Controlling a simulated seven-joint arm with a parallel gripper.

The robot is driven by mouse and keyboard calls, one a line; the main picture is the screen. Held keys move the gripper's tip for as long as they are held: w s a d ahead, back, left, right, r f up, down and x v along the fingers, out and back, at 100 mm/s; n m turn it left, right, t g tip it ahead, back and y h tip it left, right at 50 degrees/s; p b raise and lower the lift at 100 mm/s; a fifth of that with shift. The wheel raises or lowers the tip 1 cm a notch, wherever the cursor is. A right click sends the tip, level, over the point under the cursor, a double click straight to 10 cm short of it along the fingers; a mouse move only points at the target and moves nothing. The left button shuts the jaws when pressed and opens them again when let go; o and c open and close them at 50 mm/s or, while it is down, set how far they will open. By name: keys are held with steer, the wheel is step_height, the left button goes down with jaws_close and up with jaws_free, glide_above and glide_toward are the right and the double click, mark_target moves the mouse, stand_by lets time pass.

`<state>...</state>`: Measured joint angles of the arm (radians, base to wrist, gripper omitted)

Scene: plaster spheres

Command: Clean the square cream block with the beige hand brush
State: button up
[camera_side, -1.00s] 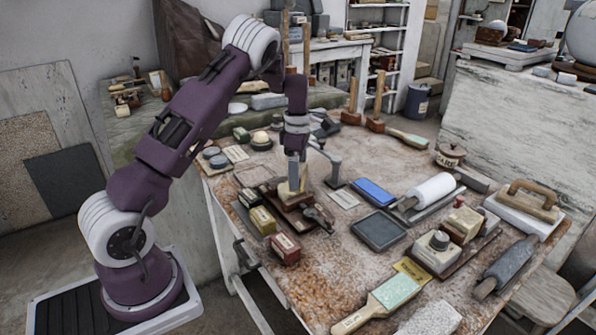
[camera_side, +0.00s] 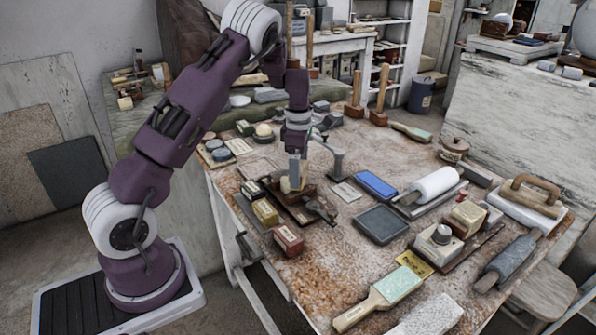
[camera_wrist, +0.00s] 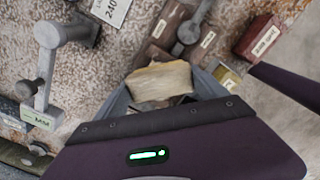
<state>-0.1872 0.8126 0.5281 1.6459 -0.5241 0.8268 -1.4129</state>
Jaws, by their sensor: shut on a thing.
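My gripper (camera_side: 293,178) points down over the dark brown wooden pieces at the table's near left. It is shut on a pale beige, block-like piece (camera_wrist: 160,82), which sits between the fingers in the wrist view. In the side view that piece (camera_side: 291,185) is low over the brown wood. I cannot tell whether it is the hand brush or the block, nor whether it touches what is below. A squarish cream block (camera_side: 467,217) stands on a brown board at the right. A flat brush with a beige handle (camera_side: 352,316) and pale green face lies at the front.
A red labelled box (camera_side: 288,240) and a yellow one (camera_side: 265,212) stand close in front of my gripper. A grey metal stand (camera_side: 336,162) is just right of it. A blue slab (camera_side: 375,184) and a dark grey tray (camera_side: 381,224) lie further right.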

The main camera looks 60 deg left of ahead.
steer(key=shift+w+a, duration=1)
steer(key=shift+w, duration=0.05)
steer(key=shift+s+d, duration=1.55)
steer(key=shift+s, duration=0.05)
steer(key=shift+w+a+r, duration=0.7)
steer(key=shift+w+a, duration=0.05)
steer(key=shift+w, duration=0.05)
steer(key=shift+f, duration=0.75)
